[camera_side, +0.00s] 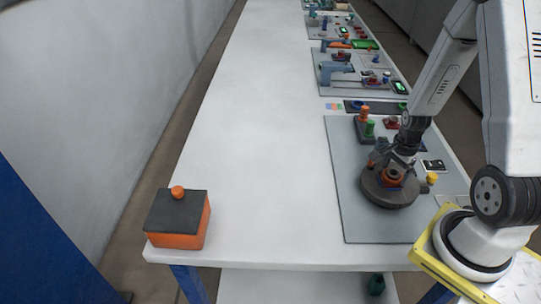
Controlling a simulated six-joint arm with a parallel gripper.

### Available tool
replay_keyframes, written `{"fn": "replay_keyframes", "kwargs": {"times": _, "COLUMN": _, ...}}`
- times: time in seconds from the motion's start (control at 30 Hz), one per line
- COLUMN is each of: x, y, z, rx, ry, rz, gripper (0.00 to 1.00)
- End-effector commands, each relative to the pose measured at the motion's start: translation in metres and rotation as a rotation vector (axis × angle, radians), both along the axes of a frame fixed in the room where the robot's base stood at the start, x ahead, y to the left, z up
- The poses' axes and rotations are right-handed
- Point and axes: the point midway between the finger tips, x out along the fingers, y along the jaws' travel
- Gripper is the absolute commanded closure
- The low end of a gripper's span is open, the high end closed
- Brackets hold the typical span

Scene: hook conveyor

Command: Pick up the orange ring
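An orange ring (394,177) shows on or just above a dark round platform (384,199) on the grey mat at the right of the table. My gripper (390,164) points down over the platform, right at the ring. The fingers partly cover the ring. The view is too small to tell whether they touch it or how far apart they are.
A black block with orange and green pegs (367,130) stands behind the platform. A yellow-topped piece (432,178) is close on its right. An orange box with a dark lid (182,231) sits at the front left. The table's middle is clear.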

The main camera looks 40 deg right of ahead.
Motion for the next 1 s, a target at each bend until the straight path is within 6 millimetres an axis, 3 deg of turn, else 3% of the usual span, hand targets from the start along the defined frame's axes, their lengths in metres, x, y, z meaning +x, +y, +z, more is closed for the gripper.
{"fn": "replay_keyframes", "kwargs": {"times": 0.03, "x": 0.000, "y": 0.000, "z": 0.000, "rx": 0.000, "ry": 0.000, "rz": 0.000, "gripper": 0.25}}
{"fn": "replay_keyframes", "kwargs": {"times": 0.2, "x": 0.000, "y": 0.000, "z": 0.000, "rx": 0.000, "ry": 0.000, "rz": 0.000, "gripper": 0.79}}
{"fn": "replay_keyframes", "kwargs": {"times": 0.23, "x": 0.000, "y": 0.000, "z": 0.000, "rx": 0.000, "ry": 0.000, "rz": 0.000, "gripper": 0.82}}
{"fn": "replay_keyframes", "kwargs": {"times": 0.67, "x": 0.000, "y": 0.000, "z": 0.005, "rx": -0.001, "ry": -0.002, "rz": 0.000, "gripper": 0.83}}
{"fn": "replay_keyframes", "kwargs": {"times": 1.0, "x": 0.001, "y": -0.001, "z": 0.032, "rx": -0.003, "ry": -0.002, "rz": 0.000, "gripper": 0.83}}
